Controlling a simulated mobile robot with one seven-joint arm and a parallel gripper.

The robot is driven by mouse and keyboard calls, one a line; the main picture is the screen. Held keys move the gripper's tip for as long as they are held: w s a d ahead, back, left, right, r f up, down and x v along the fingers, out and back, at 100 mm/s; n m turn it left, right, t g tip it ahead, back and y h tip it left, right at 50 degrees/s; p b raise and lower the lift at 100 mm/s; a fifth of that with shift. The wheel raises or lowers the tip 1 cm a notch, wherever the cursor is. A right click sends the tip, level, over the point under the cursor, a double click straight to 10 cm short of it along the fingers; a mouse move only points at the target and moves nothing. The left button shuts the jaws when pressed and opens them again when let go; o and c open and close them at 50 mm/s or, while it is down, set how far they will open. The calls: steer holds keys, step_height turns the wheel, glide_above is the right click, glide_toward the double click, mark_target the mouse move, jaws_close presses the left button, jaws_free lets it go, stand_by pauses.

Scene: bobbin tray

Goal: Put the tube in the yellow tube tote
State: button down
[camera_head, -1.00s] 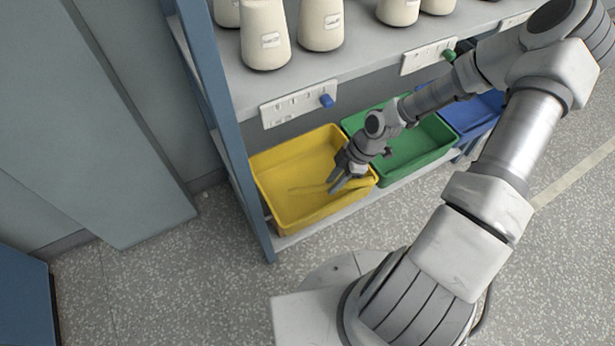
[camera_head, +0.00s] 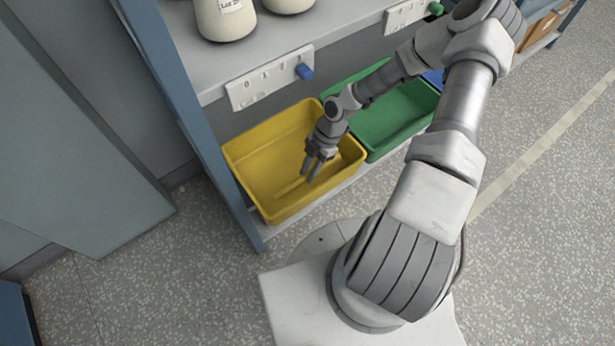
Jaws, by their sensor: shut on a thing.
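The yellow tote (camera_head: 238,157) stands on the low shelf, at the left end of the row of totes. My gripper (camera_head: 313,174) reaches into it from above, pointing down, with its fingers over the right half of the inside. It is shut on the tube (camera_head: 288,188), a thin, pale yellowish piece that sticks out to the left of the fingers, low within the tote walls. The tube is hard to tell from the yellow floor. I cannot tell whether it touches the floor, and its gripped part is hidden by the fingers.
A green tote (camera_head: 392,137) stands close on the right, with a blue tote (camera_head: 433,78) beyond it, partly hidden by my arm. A blue upright (camera_head: 192,118) borders the left.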

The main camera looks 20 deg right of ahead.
steer(key=shift+f+b, duration=0.5)
steer(key=shift+f, duration=1.3)
steer(key=shift+f, duration=0.1)
steer(key=c, duration=0.7)
jaws_free()
steer(key=p+v, duration=0.4)
steer(key=v, duration=0.8)
